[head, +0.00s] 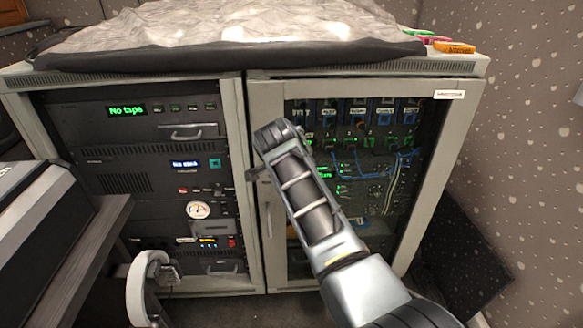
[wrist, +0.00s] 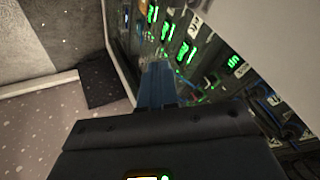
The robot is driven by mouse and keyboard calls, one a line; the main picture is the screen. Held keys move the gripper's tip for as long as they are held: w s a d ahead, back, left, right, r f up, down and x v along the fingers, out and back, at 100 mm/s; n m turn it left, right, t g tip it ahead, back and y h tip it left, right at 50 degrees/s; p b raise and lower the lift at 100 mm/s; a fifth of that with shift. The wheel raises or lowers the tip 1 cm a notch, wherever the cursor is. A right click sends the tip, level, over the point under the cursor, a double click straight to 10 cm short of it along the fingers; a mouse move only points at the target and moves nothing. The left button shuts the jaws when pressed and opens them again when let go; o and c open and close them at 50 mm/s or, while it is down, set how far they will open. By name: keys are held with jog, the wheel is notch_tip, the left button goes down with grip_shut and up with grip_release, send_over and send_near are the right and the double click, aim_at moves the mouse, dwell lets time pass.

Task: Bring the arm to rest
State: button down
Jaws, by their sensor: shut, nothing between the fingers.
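My arm (head: 310,200) reaches up from the lower right in the head view, in front of the rack cabinets. Its bent end is near the post between the two cabinets. My gripper (wrist: 158,85) shows in the wrist view, with its narrow bluish fingers together and nothing between them. It points toward the rack gear with green lights. In the head view my gripper is mostly hidden behind the arm's end, so I cannot tell its exact distance from the cabinet front.
The left rack (head: 190,132) has an open front with a "No tape" display. The right cabinet (head: 441,165) has a framed front over lit modules and blue cables. A dark-edged cover (head: 230,54) lies on top. A grey desk (head: 75,265) and a white chair part (head: 140,290) stand at left.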

jog(key=a+v, duration=0.1)
jog(key=v, duration=0.4)
jog(key=s+d+f+n+t+y+p, duration=0.1)
jog(key=s+d+f+n+p, duration=0.1)
jog(key=s+d+f, duration=0.35)
jog(key=s+d+f+n+y+p, duration=0.1)
jog(key=s+d+f+n+p, duration=0.15)
jog(key=s+f, duration=0.55)
jog(key=s+d+f+n+t+y+p, duration=0.15)
jog(key=s+d, duration=0.25)
jog(key=s, duration=0.4)
jog(key=s+d+f+n+t+p, duration=0.15)
jog(key=s+d, duration=0.25)
jog(key=s, duration=0.4)
jog(key=s+d+r+n+t+p, duration=0.2)
jog(key=s+d+r, duration=0.2)
jog(key=s+r, duration=1)
jog(key=s+d+r+n+t+h+p, duration=0.1)
jog(key=s+d+r+n+t+p, duration=0.1)
jog(key=s+r, duration=1.2)
jog(key=shift+d+r+n, duration=0.45)
jog(key=shift+d+n, duration=0.1)
jog(key=shift+d, duration=0.6)
jog(key=c, duration=1.8)
grip_release()
